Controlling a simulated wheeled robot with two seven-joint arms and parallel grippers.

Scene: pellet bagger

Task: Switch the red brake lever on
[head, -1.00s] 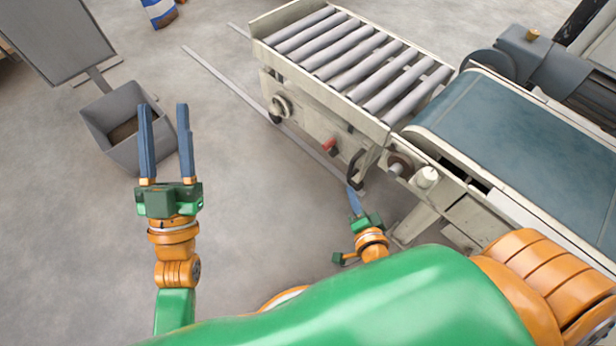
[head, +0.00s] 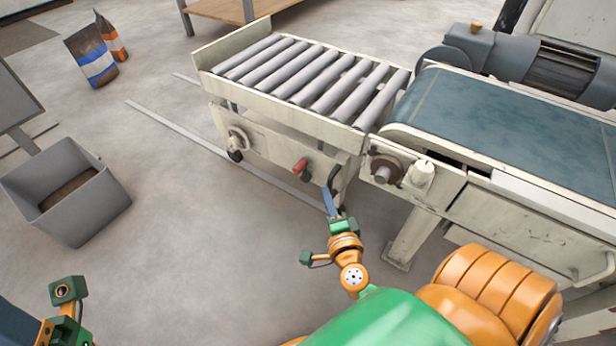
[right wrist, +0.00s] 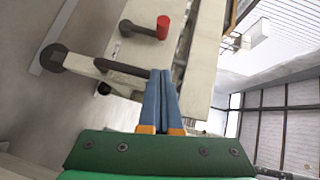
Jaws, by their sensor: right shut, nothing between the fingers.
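The red brake lever (head: 300,166) is on the front side of the roller conveyor frame (head: 265,140). In the right wrist view its red grip (right wrist: 163,27) sits at the end of a short dark arm. My right gripper (head: 327,193) is shut and empty, below and right of the red lever and apart from it. Its blue fingers (right wrist: 161,76) lie together in the right wrist view, close to a black curved handle (right wrist: 122,68); I cannot tell whether they touch it. My left gripper (head: 62,295) shows only partly at the bottom left corner, its fingertips out of view.
A blue-green belt conveyor (head: 510,125) with a round knob (head: 385,170) adjoins on the right. A grey bin (head: 70,195) and bags (head: 92,57) stand at left. The floor between is clear.

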